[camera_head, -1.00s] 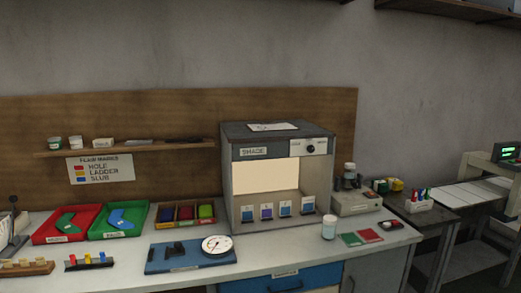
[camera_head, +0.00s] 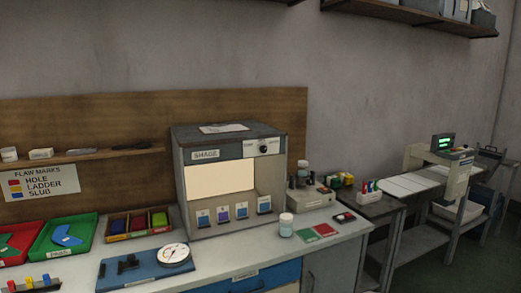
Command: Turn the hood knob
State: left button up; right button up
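The hood is a grey box (camera_head: 228,135) labelled SHADE, standing on the bench with a bright lit opening (camera_head: 220,178). Its knob (camera_head: 264,149) is a small dark round knob on a pale panel at the upper right of the front face. The knob's markings are too small to read. Several small cards with coloured swatches stand along the hood's lower front. Neither of my grippers is in view.
On the bench (camera_head: 325,246) stand a white-lidded jar (camera_head: 286,225), a blue board (camera_head: 128,271) with a round dial (camera_head: 174,256), and a green tray (camera_head: 63,238). A grey device (camera_head: 311,198) stands right of the hood. A shelf (camera_head: 410,15) hangs upper right.

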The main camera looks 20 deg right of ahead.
aim_at(263, 149)
jog(key=i, duration=0.85)
